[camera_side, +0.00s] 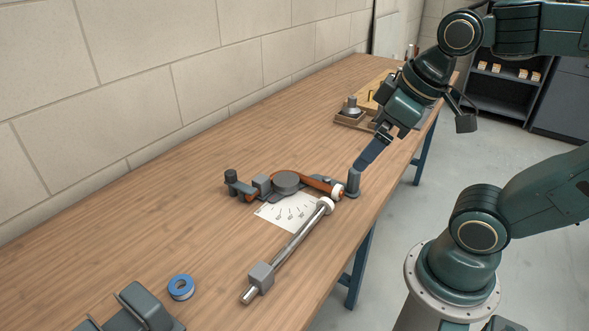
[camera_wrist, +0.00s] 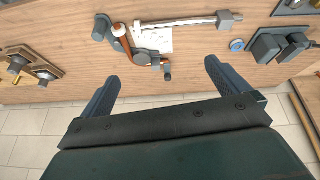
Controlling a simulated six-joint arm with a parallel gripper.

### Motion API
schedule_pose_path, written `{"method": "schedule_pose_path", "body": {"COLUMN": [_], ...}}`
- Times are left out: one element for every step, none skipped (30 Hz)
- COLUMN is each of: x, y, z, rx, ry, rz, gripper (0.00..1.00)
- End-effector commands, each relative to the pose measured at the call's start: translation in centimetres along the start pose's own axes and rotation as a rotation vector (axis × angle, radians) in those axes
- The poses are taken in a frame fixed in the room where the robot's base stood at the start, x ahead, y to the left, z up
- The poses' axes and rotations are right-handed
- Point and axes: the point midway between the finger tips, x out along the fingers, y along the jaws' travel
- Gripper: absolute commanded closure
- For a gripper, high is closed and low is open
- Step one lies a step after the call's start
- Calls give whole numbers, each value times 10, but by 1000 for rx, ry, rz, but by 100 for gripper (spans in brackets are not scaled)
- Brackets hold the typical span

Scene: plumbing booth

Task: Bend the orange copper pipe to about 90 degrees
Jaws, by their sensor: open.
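The orange copper pipe (camera_side: 318,183) lies in a grey bender on the bench, running past the bender's round former (camera_side: 287,180). It shows a bend, but its exact angle is hard to read. It also shows in the wrist view (camera_wrist: 126,46), partly hidden by the former. The silver lever (camera_side: 292,245) has a white roller near the pipe's right end and a grey block (camera_side: 261,278) at its far end. My gripper (camera_wrist: 157,70) is open and empty, above the bench's front edge; in the side view a fingertip appears just above the grey post (camera_side: 353,181).
A white angle sheet (camera_side: 287,210) lies under the bender. A blue tape roll (camera_side: 181,287) and a grey fixture (camera_side: 145,307) are nearer the side camera. A wooden board with fittings (camera_side: 350,115) stands at the far end. Bench space left of the bender is clear.

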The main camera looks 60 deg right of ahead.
Motion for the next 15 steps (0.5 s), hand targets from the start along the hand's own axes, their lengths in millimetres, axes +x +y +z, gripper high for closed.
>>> {"method": "schedule_pose_path", "body": {"x": [-4, -6, -7, -8, -9, -10, -10, -11, -11, -11, -11, -11, -11, -10, -10], "y": [-3, -5, -6, -7, -8, -9, -9, -10, -10, -10, -10, -10, -10, -9, -9], "z": [3, 4, 6, 7, 8, 8, 9, 9, 10, 10, 10, 10, 9, 9, 8], "rx": [29, 48, 70, 84, 95, 108, 114, 119, 123, 125, 125, 126, 127, 130, 136], "ry": [16, 22, 29, 32, 36, 39, 41, 42, 42, 43, 42, 42, 41, 40, 38], "rz": [-4, -7, -10, -12, -13, -15, -16, -17, -17, -17, -17, -17, -17, -16, -15], "gripper": [0, 0, 0, 0, 0, 0, 0, 0, 0, 0, 0, 0, 0, 0, 0]}}
